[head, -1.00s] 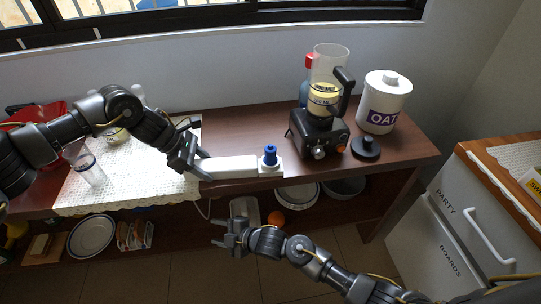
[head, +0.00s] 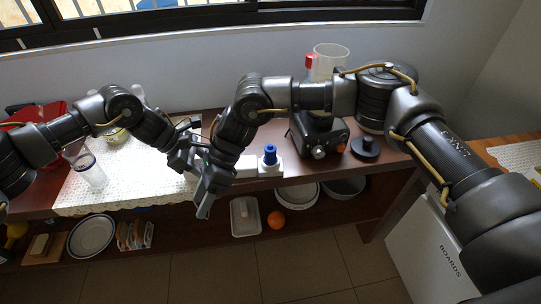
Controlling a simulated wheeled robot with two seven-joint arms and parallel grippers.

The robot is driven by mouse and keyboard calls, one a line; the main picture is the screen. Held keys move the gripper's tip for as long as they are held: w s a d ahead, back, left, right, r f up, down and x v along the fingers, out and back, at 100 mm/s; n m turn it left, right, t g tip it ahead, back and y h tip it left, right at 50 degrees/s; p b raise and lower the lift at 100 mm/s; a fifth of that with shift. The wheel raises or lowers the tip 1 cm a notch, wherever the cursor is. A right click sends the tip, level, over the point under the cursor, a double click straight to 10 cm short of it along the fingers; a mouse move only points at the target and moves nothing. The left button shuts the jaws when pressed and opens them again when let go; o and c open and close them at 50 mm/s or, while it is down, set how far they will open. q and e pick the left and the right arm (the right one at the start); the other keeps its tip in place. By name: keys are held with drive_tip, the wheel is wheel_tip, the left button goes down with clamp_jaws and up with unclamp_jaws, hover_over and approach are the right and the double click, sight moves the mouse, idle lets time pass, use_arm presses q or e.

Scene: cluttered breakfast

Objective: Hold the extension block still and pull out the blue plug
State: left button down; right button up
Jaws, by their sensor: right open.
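The white extension block (head: 246,164) lies along the front edge of the brown counter. Its left part is hidden behind my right gripper. The blue plug (head: 270,154) stands upright in the block's right end. My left gripper (head: 190,165) is at the block's left end, partly covered by my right arm, and I cannot tell whether its fingers are closed. My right gripper (head: 207,192) is open and empty, fingers pointing down. It appears in front of the block, left of the plug and close to the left gripper.
A black blender (head: 318,137) and a black lid (head: 365,147) stand right of the plug. A lace cloth (head: 128,170) with a clear glass (head: 90,170) covers the counter's left. The lower shelf holds a white container (head: 245,217) and an orange (head: 276,220).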

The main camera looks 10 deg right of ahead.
drive_tip(key=w+d+r+t+h, duration=0.3)
drive_tip(key=w+d+r+h, duration=0.15)
drive_tip(key=w+d, duration=0.5)
wheel_tip(320, 180, up, 6)
drive_tip(key=m+t+h, duration=0.2)
hover_over(271, 148)
drive_tip(key=shift+a+f, duration=0.1)
drive_tip(key=shift+f, duration=4.45)
drive_tip(key=shift+c, duration=0.2)
clamp_jaws()
